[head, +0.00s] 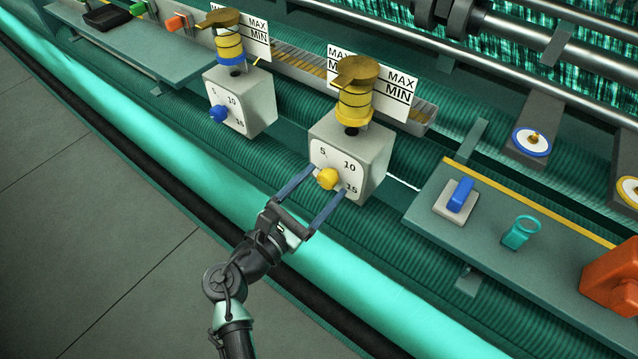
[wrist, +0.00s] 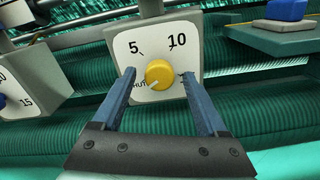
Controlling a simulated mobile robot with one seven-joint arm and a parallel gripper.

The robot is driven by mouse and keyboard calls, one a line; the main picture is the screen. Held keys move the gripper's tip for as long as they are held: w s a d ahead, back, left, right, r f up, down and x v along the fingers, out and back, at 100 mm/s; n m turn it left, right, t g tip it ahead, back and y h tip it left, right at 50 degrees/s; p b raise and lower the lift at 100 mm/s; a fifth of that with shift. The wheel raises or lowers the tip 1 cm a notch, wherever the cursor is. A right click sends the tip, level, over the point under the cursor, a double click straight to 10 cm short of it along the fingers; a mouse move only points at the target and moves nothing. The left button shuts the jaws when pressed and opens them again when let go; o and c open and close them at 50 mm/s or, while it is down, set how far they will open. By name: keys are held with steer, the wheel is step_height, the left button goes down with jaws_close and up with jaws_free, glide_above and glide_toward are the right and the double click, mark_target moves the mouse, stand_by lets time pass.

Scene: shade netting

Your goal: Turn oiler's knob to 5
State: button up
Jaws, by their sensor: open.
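Two grey oiler boxes with dials show in the head view. The right oiler (head: 352,150) has a yellow knob (head: 327,179) and a yellow reservoir with a brass lid (head: 357,71). The left oiler (head: 241,100) has a blue knob (head: 219,114). My gripper (head: 328,179) is open, its blue fingers on either side of the yellow knob. In the wrist view, the yellow knob (wrist: 159,74) sits between the spread fingertips, with a gap on each side. Its white mark points down-left toward the partly hidden "SHUT" label. The numbers 5 and 10 show above; 15 is hidden there.
A shelf at the right (head: 490,213) carries a blue block, a teal ring-shaped piece (head: 521,232) and an orange block (head: 612,277). MAX/MIN plates stand behind the reservoirs. A teal roll (head: 215,186) runs below the boxes. Open floor lies at left.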

steer(key=shift+c, duration=0.3)
jaws_close()
steer(key=shift+f+m+b, duration=0.1)
steer(key=shift+m+b, duration=0.3)
steer(key=m+b, duration=0.2)
steer(key=shift+f+m, duration=0.15)
steer(key=shift+m, duration=0.25)
steer(key=m+b, duration=0.4)
steer(key=shift+m, duration=0.3)
steer(key=m+b, duration=0.5)
steer(key=shift+m+b, duration=1.05)
steer(key=shift+m, duration=0.15)
